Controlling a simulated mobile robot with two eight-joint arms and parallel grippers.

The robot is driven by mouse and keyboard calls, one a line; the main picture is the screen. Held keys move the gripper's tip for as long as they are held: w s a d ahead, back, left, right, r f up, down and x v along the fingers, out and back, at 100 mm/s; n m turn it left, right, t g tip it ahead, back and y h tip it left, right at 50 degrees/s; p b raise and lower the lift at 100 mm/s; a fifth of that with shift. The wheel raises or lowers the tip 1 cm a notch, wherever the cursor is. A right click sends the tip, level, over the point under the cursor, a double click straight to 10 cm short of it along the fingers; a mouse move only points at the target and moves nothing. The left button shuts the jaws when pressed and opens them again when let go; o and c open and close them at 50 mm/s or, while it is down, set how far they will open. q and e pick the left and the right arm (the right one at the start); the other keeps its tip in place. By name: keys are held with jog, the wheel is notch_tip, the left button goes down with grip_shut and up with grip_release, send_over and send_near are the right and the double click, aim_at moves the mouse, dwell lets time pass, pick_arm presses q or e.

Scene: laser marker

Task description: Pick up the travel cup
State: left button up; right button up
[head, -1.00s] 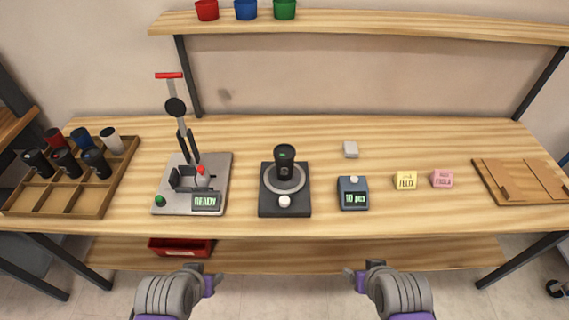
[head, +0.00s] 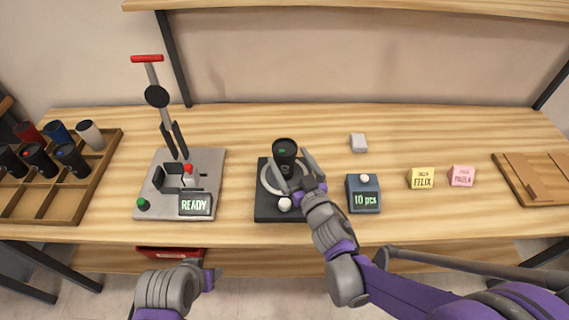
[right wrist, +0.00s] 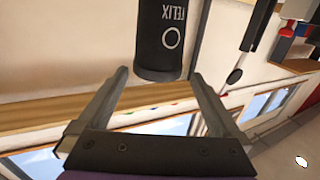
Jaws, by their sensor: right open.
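In the right wrist view the cup (right wrist: 160,45) shows light lettering, apparently a name, and a ring mark. My right gripper (head: 300,172) is open at the cup's front right. In the right wrist view its two fingers (right wrist: 158,85) are spread wide with the cup's end just ahead and between them, apparently not touched. My left gripper (head: 205,280) is low in front of the table, away from the cup; its jaw state is unclear.
A lever press with a READY display (head: 195,204) stands left of the cup. A blue counter box (head: 363,197) is close on the right of my right gripper. Yellow (head: 422,179) and pink (head: 461,177) name blocks lie farther right. A wooden tray (head: 112,160) holds several cups.

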aim_at(281, 141)
jog(key=p+x, duration=0.1)
jog(key=x, duration=0.7)
jog(key=shift+d, duration=0.15)
jog(key=shift+c, duration=0.3)
jog(key=c, duration=0.5)
